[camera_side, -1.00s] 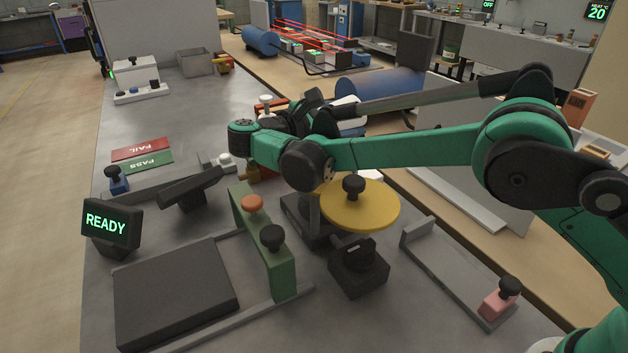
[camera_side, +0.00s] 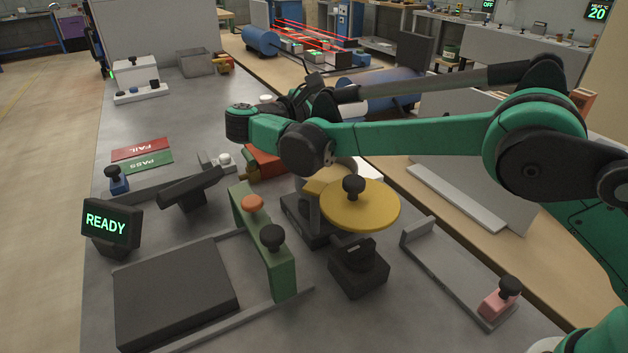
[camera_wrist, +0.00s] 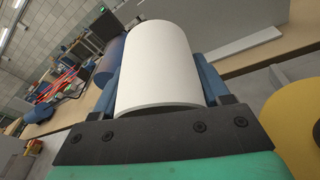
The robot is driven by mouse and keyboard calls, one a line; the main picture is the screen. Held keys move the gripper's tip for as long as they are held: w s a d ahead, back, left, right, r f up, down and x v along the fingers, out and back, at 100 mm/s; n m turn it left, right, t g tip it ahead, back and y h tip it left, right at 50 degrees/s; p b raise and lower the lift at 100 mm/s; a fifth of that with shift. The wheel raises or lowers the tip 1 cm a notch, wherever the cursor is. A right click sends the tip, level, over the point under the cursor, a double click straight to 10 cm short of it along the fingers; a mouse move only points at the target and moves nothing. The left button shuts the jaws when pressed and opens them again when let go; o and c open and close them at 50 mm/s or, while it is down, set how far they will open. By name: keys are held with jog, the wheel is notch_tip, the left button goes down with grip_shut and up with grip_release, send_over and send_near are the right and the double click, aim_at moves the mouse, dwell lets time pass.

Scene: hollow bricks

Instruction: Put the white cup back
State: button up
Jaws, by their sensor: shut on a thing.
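The white cup (camera_wrist: 156,60) fills the middle of the wrist view, its smooth curved wall facing me. My gripper (camera_wrist: 162,82) is shut on it, with a blue finger on each side. My wrist is above the bench, behind the yellow disc (camera_side: 372,207). What lies directly under the cup is hidden.
A green bracket (camera_side: 272,255) with knobs, a dark plate (camera_side: 175,293) and a READY display (camera_side: 111,222) stand in front. An orange-red block (camera_side: 264,160) is below my wrist. The PASS (camera_side: 146,163) and FAIL (camera_side: 141,149) plates lie left.

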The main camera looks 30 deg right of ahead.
jog(key=shift+y, duration=0.5)
notch_tip(320, 180, up, 7)
jog(key=shift+r, duration=0.15)
jog(key=s+a+f+y, duration=0.1)
jog(key=a+f+n+t+y, duration=0.1)
jog(key=y, duration=0.1)
jog(key=s+a+f+n+t+y, duration=0.1)
jog(key=a+y, duration=0.1)
jog(key=shift+s+a, duration=0.1)
jog(key=shift+s, duration=0.25)
jog(key=n+g+y, duration=0.5)
jog(key=g+y, duration=0.1)
jog(key=y, duration=0.8)
send_over(274, 352)
jog(key=s, duration=0.1)
notch_tip(274, 352, down, 2)
notch_tip(274, 352, down, 20)
jog(key=shift+s+a+f, duration=0.15)
